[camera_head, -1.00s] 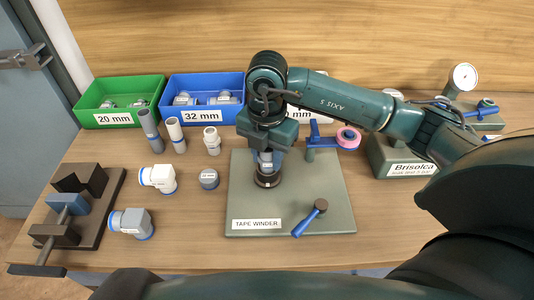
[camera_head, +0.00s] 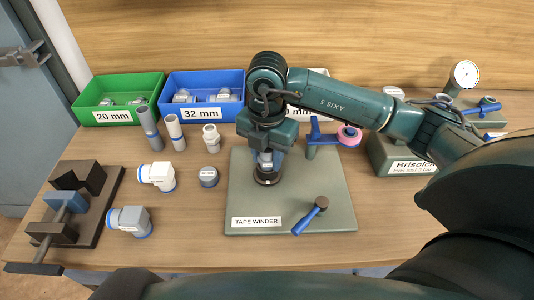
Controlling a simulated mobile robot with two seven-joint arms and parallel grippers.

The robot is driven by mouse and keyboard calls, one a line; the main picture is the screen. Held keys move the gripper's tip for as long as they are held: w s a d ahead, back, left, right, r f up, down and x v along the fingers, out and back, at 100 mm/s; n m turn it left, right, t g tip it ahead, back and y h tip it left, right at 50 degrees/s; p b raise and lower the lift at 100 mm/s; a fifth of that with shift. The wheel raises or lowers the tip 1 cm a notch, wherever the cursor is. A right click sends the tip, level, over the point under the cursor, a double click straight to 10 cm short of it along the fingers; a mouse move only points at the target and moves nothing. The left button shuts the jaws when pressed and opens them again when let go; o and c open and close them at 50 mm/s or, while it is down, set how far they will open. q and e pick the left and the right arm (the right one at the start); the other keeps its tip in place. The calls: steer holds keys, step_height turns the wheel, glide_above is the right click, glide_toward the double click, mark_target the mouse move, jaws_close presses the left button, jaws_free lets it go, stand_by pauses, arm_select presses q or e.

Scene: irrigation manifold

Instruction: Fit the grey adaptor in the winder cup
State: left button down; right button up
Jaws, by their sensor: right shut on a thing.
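The tape winder (camera_head: 330,188) is a grey-green plate in the middle of the table. Its dark round cup (camera_head: 267,179) stands on the plate's left part. My right gripper (camera_head: 267,152) points down directly over the cup. It is shut on the grey adaptor (camera_head: 266,160), which has a small pale label. The adaptor's lower end is at the cup's mouth; I cannot tell how deep it sits. The fingers partly hide the adaptor. My left gripper is not in view.
Left of the plate stand a grey cap (camera_head: 208,176), white elbow (camera_head: 156,176), grey elbow (camera_head: 129,220) and upright pipes (camera_head: 149,126). A vise (camera_head: 68,210) is at far left. The winder's blue-handled crank (camera_head: 311,215) and pink tape roll (camera_head: 348,136) flank the cup's right. Bins (camera_head: 202,102) line the back.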

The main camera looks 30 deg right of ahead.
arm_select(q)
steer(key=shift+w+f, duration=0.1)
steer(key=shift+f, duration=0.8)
arm_select(e)
steer(key=shift+f, duration=0.25)
steer(key=o, duration=1.1)
steer(key=shift+c, duration=0.2)
steer(key=shift+o, duration=1.6)
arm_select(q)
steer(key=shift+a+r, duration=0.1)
arm_select(e)
steer(key=shift+r, duration=0.15)
steer(key=shift+r+p, duration=1.85)
steer(key=shift+r, duration=0.5)
steer(key=shift+r+p, duration=0.9)
steer(key=shift+r, duration=0.35)
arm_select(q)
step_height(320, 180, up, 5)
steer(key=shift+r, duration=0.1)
